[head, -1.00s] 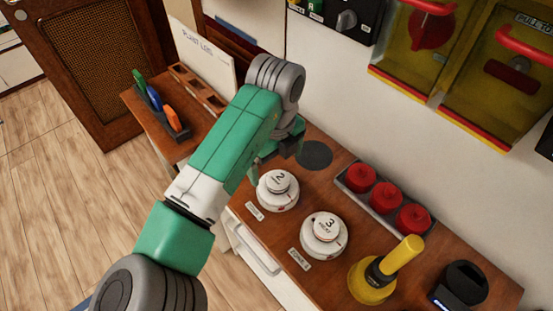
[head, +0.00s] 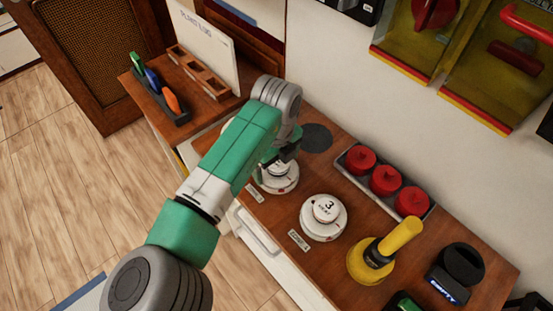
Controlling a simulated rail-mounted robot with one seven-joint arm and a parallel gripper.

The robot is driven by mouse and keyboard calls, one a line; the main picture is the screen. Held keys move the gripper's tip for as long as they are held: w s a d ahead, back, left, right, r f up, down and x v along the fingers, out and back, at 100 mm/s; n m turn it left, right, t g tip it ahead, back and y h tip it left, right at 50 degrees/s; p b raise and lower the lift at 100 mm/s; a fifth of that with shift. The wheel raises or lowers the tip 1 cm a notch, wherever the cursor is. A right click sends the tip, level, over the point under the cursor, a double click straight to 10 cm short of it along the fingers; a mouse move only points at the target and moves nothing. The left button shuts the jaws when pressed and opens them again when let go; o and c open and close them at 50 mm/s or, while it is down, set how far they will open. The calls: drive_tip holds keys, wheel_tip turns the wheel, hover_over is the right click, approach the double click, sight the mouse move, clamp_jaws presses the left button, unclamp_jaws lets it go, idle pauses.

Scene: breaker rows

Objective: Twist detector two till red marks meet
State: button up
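Detector two (head: 278,181) is a round white detector on the wooden counter, left of detector three. My gripper (head: 275,161) is down at its top, and my arm and gripper hide its number and much of its upper part. I cannot tell whether the fingers touch its head or how far apart they are. The red marks on detector two are too small or hidden to judge. Detector three (head: 323,217) stands to the right, marked 3, with nothing on it.
Three red caps (head: 386,179) sit in a grey tray along the wall. A yellow tool (head: 374,259) and a black holder (head: 458,271) stand at the right. A dark round pad (head: 316,138) lies behind my gripper. A pen rack (head: 163,98) is at the left.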

drive_tip(key=c, duration=0.6)
drive_tip(key=shift+o, duration=0.2)
drive_tip(key=m, duration=0.4)
drive_tip(key=shift+d, duration=0.1)
drive_tip(key=m, duration=0.2)
drive_tip(key=shift+m, duration=0.3)
drive_tip(key=o, duration=0.8)
wheel_tip(320, 180, up, 12)
drive_tip(key=shift+r, duration=0.1)
